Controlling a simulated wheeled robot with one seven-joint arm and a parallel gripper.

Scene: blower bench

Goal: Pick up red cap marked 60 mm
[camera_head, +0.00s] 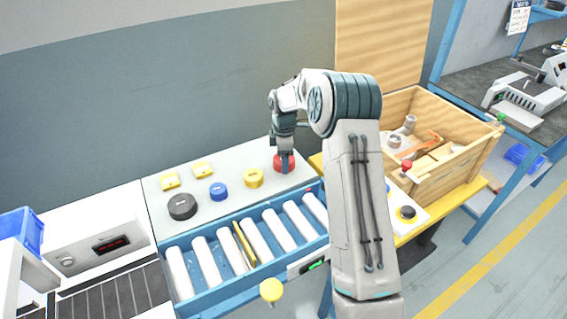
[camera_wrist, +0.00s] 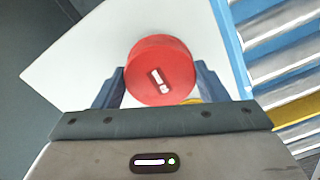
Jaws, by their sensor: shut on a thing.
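The red cap (camera_head: 291,160) is a short round cylinder at the right end of the pale bench panel in the head view. In the wrist view the red cap (camera_wrist: 160,68) sits between the two blue-grey fingers, with a white mark on its top face that I cannot read. My gripper (camera_head: 284,163) reaches down over it, and in the wrist view my gripper (camera_wrist: 160,88) is shut on the red cap's sides. I cannot tell whether the cap is touching the panel or lifted slightly. The cap's lower part is partly hidden by a finger in the head view.
A roller conveyor (camera_head: 245,257) runs in front. A wooden crate (camera_head: 462,172) with parts stands to the right.

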